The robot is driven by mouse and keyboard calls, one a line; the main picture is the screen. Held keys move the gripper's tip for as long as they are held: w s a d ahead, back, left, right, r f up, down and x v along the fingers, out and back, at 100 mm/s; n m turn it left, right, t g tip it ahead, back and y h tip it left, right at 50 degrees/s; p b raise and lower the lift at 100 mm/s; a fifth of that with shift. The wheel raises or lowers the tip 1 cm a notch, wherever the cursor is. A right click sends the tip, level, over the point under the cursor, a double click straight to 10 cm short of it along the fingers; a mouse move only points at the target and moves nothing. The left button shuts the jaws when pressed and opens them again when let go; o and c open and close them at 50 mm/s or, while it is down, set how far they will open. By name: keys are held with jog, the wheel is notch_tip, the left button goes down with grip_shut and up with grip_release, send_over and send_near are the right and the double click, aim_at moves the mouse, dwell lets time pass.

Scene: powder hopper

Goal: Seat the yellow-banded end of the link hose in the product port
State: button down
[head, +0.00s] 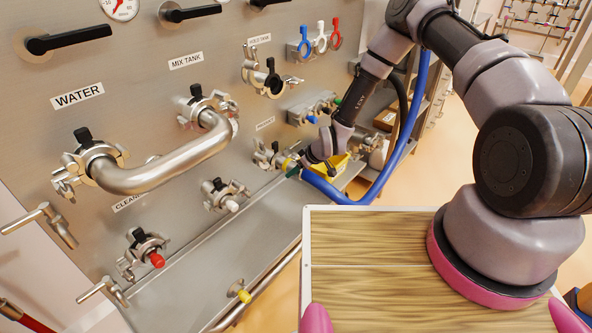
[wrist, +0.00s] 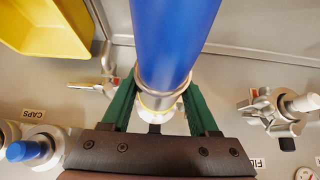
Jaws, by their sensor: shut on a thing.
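The link hose (head: 375,190) is a thick blue hose that loops from the right to the wall panel. It also fills the top middle of the wrist view (wrist: 175,35). My gripper (head: 296,168) is shut on its metal end, with a green finger on each side in the wrist view (wrist: 160,88). A yellow band (head: 287,163) shows at this end, facing the panel. A clamped port (head: 265,156) is directly in front of it, close by. Whether hose and port touch cannot be told; the gripper hides the port in the wrist view.
A curved steel pipe (head: 170,165) joins two ports at left. A yellow bin (wrist: 45,25) is close to my gripper. A blue-capped port (wrist: 25,150) and a clamped port (wrist: 280,110) flank it.

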jog(key=shift+w+f, duration=0.1)
jog(key=shift+f, duration=0.05)
dwell(0.3)
jog(key=shift+c, duration=0.4)
grip_release()
jog(key=shift+f, duration=0.2)
jog(key=v, duration=1.1)
